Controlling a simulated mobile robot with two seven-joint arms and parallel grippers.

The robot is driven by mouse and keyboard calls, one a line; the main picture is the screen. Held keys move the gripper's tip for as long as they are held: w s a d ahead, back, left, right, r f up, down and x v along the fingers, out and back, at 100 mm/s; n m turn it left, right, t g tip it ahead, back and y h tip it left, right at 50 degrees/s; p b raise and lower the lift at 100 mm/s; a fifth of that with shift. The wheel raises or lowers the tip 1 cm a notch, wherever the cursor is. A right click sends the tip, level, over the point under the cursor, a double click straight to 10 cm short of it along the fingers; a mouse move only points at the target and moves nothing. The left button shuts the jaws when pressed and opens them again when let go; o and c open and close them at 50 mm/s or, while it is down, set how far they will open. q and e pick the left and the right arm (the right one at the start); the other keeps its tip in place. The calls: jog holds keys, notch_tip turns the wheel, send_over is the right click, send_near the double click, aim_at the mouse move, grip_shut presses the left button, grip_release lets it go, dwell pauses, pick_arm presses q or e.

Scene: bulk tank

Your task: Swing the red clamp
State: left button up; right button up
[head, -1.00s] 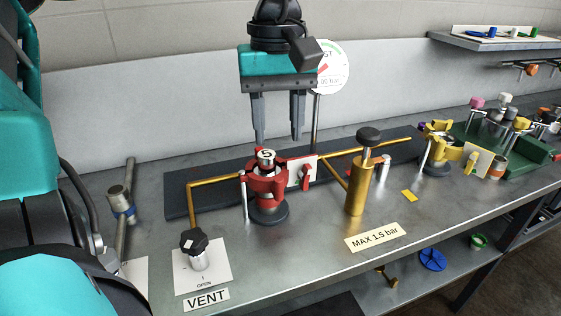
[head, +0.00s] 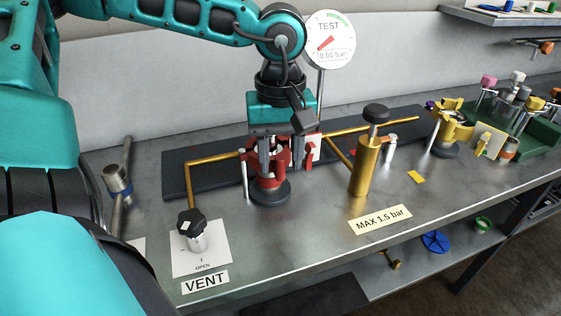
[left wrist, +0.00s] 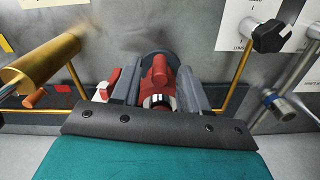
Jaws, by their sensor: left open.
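The red clamp (head: 270,178) stands on a dark round foot on the metal bench, in front of a dark backing strip. My left gripper (head: 278,158) is pointed down over it, with its grey fingers apart on either side of the clamp's upper part. In the left wrist view the red clamp (left wrist: 160,72) shows between the two open fingers (left wrist: 158,88). I cannot tell whether either finger touches it. The clamp's top is partly hidden by the gripper. My right gripper is not in view.
A brass pump cylinder (head: 364,168) with a black knob stands to the right. A black vent knob (head: 191,222) is at front left. Brass pipes (head: 210,163) run beside the clamp. A test gauge (head: 330,40) reads 0.00 bar behind. A yellow clamp (head: 452,125) stands farther right.

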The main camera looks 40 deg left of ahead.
pick_arm(q)
jog(key=shift+f, duration=0.65)
grip_shut()
